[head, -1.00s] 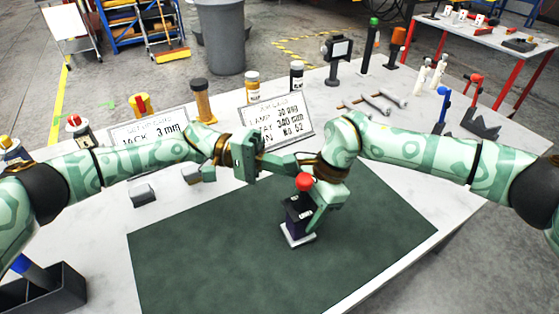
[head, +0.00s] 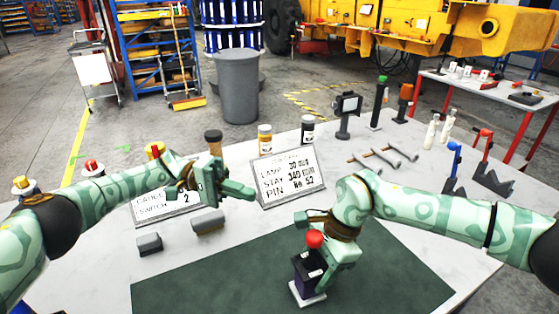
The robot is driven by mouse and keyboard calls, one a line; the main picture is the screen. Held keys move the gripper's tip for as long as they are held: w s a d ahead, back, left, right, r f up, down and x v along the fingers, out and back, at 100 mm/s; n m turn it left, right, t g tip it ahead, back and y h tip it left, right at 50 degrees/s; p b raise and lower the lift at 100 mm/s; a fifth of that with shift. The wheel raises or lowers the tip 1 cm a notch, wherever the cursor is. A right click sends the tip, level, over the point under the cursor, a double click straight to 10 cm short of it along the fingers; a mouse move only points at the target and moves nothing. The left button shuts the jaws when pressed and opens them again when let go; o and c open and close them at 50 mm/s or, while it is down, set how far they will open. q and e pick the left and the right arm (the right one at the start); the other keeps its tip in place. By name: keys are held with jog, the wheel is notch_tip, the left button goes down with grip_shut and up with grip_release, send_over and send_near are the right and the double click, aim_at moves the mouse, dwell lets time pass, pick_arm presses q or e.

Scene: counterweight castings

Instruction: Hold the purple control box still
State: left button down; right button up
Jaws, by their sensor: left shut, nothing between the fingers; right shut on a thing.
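The purple control box (head: 305,283) stands upright on the dark green mat (head: 200,287), on a pale base plate. A red knob (head: 314,239) is on its top. My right gripper (head: 325,268) is shut on the box from its right side and partly covers it. My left gripper (head: 249,193) is shut and empty, raised to the upper left of the box and apart from it, in front of the sign cards.
A sign card (head: 290,178) and another card (head: 160,209) stand behind the mat. Two grey blocks (head: 149,243) (head: 208,222) lie at the left. Jars, a small lamp-like stand (head: 346,110) and metal bars (head: 375,160) line the back. The mat's left part is clear.

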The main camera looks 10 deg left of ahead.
jog(key=o, duration=1.5)
